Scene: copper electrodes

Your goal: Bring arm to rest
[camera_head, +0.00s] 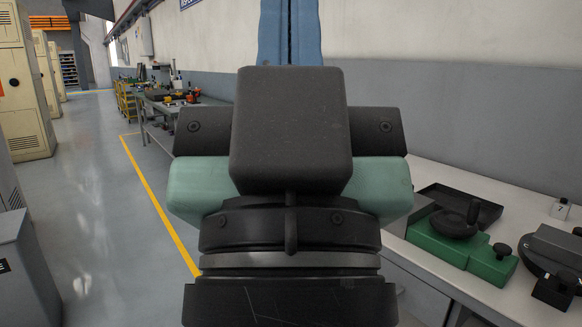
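My own arm stands large in the middle of the head view, with dark grey and pale green links seen from close by. It hides much of the aisle and wall behind it. My gripper is not visible in this view, so I cannot see whether it holds anything. No copper electrode can be made out.
A white workbench (431,260) runs along the right, bearing a green device with a black knob (459,240), a black tray (470,204) and a dark round device (555,260). The floor aisle (100,200) is clear.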

